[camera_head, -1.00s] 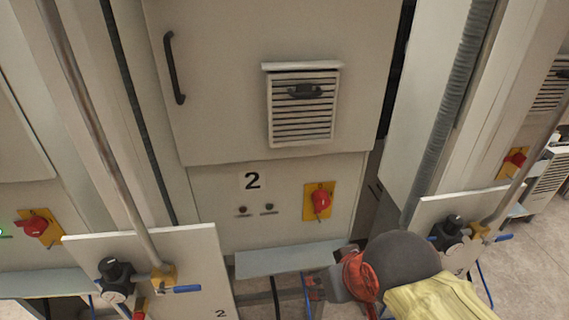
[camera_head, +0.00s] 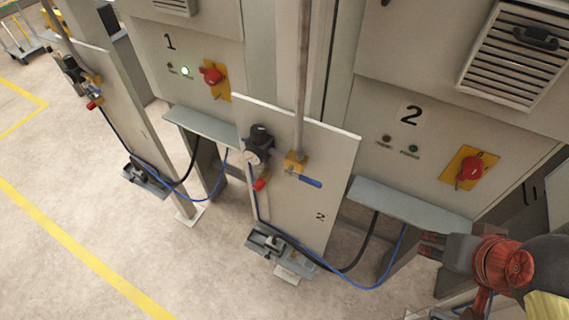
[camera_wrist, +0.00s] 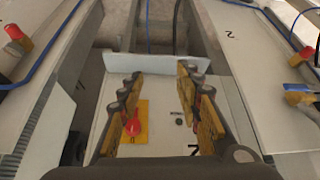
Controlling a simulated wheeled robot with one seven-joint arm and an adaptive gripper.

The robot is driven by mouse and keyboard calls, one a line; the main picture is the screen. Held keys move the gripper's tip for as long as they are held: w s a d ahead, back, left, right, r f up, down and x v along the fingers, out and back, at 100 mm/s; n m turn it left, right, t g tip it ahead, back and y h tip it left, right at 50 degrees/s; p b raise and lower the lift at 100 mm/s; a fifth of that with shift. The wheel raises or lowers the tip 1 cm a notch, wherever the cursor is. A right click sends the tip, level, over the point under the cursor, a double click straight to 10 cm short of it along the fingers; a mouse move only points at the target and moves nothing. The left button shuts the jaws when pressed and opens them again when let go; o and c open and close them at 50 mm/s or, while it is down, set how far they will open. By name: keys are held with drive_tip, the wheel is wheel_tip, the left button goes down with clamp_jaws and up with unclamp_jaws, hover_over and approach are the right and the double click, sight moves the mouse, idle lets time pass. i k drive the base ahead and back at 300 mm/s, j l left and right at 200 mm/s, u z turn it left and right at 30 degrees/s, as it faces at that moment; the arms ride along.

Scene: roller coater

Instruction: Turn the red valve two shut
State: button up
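In the head view, a small red valve handle (camera_head: 261,184) sits low on the left part of the white panel (camera_head: 335,150) marked 2. A blue lever (camera_head: 303,180) and a black-topped regulator (camera_head: 258,145) are close by. In the wrist view, the red handle (camera_wrist: 301,56) is at the right edge, with the blue lever (camera_wrist: 299,88) below it. My gripper (camera_head: 432,250) is well to the right of the panel in the head view. In the wrist view, my gripper (camera_wrist: 160,74) has its fingers spread, with nothing between the tips.
A red switch on a yellow plate (camera_head: 468,171) is on cabinet 2; it shows behind the left finger in the wrist view (camera_wrist: 144,121). A grey ledge (camera_head: 405,206) juts out between panel and gripper. Blue hoses (camera_head: 345,283) hang below. Open floor (camera_head: 140,235) lies left.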

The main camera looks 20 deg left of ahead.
sight(258, 185)
drive_tip(key=u, duration=1.6)
